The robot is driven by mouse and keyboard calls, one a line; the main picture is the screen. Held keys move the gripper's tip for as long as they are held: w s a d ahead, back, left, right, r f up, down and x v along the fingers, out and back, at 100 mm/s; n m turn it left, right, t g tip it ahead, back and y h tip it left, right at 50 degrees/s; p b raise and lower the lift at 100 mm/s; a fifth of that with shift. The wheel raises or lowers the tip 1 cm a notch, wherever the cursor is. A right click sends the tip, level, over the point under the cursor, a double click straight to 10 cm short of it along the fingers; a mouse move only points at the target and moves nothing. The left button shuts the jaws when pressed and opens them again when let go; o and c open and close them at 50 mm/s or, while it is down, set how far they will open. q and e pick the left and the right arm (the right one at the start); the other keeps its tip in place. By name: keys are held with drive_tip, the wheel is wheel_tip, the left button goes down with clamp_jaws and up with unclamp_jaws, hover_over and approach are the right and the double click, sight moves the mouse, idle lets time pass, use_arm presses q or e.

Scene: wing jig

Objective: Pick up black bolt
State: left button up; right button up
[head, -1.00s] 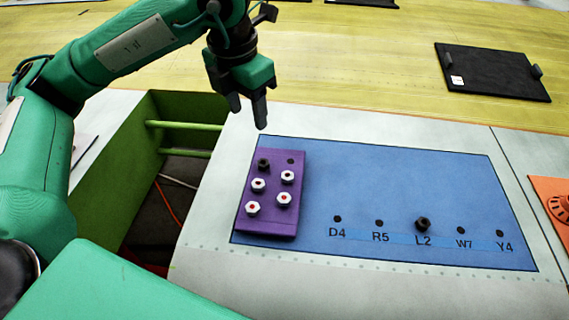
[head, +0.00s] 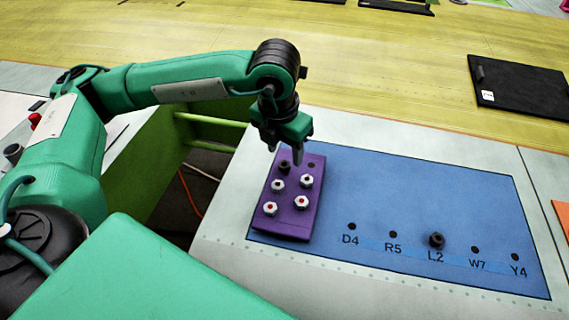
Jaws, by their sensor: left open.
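A black bolt (head: 284,167) stands in the back-left hole of the purple block (head: 284,226). Another black bolt (head: 436,240) stands in the hole marked L2 on the blue mat (head: 390,190). My left gripper (head: 285,155) is open and points down just above the back of the purple block, close over the first black bolt. Its fingers hold nothing that I can see. Whether they touch the bolt I cannot tell. My right gripper is not in view.
Several white bolts with red or dark centres, one of them here (head: 271,208), stand in the purple block. Empty holes D4, R5, W7 and Y4 line the mat's front. A black panel (head: 520,95) lies at the back right. The mat's middle is clear.

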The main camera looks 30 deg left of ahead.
sight(284, 164)
use_arm(q)
drive_tip(key=f, duration=0.1)
drive_tip(key=f+p, duration=0.1)
drive_tip(key=f, duration=0.1)
drive_tip(key=shift+w+a+f+p, duration=0.1)
drive_tip(key=shift+a+p, duration=0.15)
drive_tip(key=shift+p, duration=0.1)
drive_tip(key=shift+w+f, duration=0.1)
drive_tip(key=shift+f, duration=0.45)
drive_tip(key=c, duration=1.1)
drive_tip(key=shift+o, duration=0.2)
drive_tip(key=shift+r, duration=0.15)
drive_tip(key=shift+r+b, duration=0.3)
drive_tip(key=shift+r, duration=0.35)
wheel_tip(284, 164, up, 19)
drive_tip(key=b, duration=0.4)
drive_tip(key=shift+f, duration=0.2)
